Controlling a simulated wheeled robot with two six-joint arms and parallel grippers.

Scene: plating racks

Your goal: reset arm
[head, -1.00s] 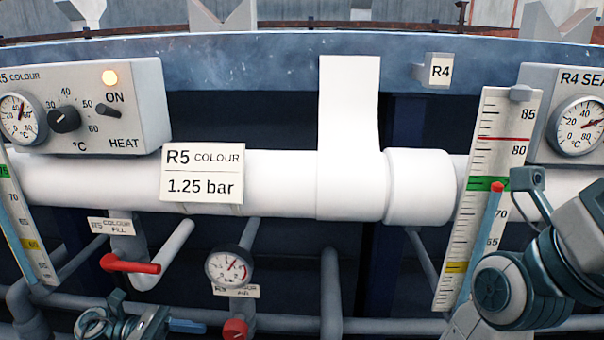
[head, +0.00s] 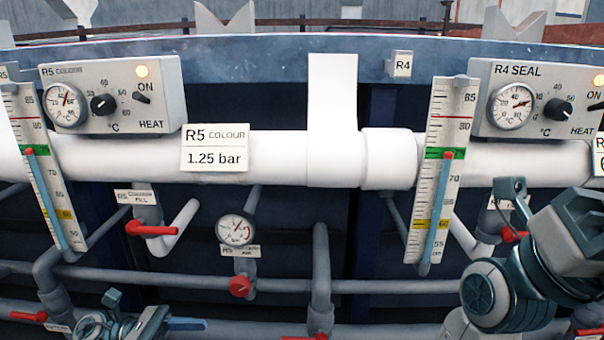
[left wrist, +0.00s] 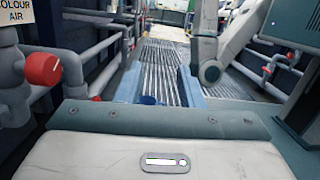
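My left arm's end (head: 128,322) shows at the bottom left of the head view, low in front of the pipes. It is cut off by the picture's edge, and its finger opening cannot be made out. My right arm (head: 508,293) is folded at the lower right, in front of the R4 pipework. Its fingers cannot be made out clearly, and nothing held can be seen.
The R5 heater box (head: 120,95), R4 SEAL box (head: 545,90) and white pipe (head: 275,158) lie ahead. Level scales (head: 440,170), a pressure gauge (head: 235,228) and red-handled valves (head: 150,229) stand close.

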